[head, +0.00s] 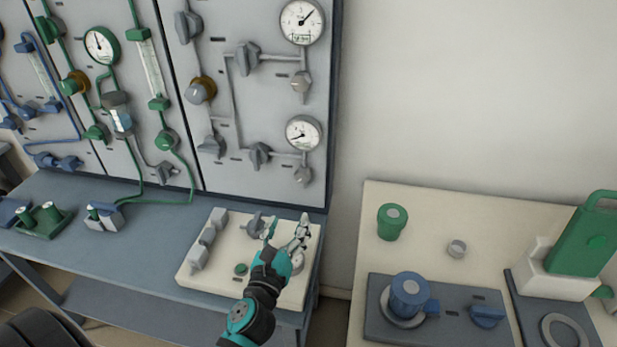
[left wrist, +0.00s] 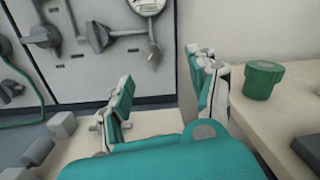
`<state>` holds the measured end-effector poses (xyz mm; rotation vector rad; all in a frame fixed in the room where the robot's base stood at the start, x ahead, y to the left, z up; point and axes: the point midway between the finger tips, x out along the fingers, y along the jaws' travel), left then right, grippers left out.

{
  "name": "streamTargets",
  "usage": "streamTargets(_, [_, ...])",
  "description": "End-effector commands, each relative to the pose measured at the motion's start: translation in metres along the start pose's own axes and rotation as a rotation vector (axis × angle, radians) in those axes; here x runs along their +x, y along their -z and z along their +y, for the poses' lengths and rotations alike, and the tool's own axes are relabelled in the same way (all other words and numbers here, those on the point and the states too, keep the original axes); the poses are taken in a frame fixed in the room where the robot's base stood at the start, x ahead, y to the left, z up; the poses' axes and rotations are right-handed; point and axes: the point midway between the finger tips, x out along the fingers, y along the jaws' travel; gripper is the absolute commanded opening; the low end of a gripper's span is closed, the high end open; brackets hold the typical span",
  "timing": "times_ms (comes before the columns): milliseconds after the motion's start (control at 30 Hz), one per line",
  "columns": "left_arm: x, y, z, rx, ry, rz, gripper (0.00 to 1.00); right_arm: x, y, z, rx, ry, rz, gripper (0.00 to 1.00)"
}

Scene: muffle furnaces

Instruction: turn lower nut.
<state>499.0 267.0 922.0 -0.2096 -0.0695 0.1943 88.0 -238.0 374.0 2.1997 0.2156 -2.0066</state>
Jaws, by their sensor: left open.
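My left gripper (head: 286,230) is open and empty over the white base (head: 190,275) on the blue-grey bench. In the left wrist view its two fingers (left wrist: 165,95) stand wide apart, with nothing between them. On the grey panel (head: 265,110) behind, two small round grey fittings sit under the gauges: an upper one (head: 301,82) and a lower one (head: 303,175). The lower one is above my gripper, apart from it. A round part (head: 297,262) on the base lies close beside the right finger. I cannot tell which part is the lower nut.
The base also carries grey blocks (head: 198,257) and a green button (head: 241,269). To the right, a cream table (head: 375,255) holds a green pot (head: 392,222), a small grey cup (head: 457,248) and a blue device (head: 410,295). The wall above it is bare.

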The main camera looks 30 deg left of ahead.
Motion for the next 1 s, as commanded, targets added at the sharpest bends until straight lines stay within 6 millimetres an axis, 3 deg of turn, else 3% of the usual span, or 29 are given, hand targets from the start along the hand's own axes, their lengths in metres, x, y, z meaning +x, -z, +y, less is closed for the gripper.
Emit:
streamTargets(100, [0.003,0.005,0.012,-0.134,-0.057,0.027,0.60,0.000,0.000,0.003,-0.001,-0.003,0.001,0.88])
streamTargets(267, [0.016,0.006,0.014,-0.161,-0.067,0.032,0.60,-0.004,0.000,0.003,-0.002,-0.003,0.000,0.88])
streamTargets(800, [0.128,0.011,0.021,-0.155,-0.065,0.031,0.60,-0.013,0.001,-0.009,-0.002,0.011,0.000,0.88])
streamTargets(1000, [0.160,0.012,0.023,-0.156,-0.066,0.031,0.60,-0.011,0.001,-0.009,-0.002,0.011,0.000,0.88])
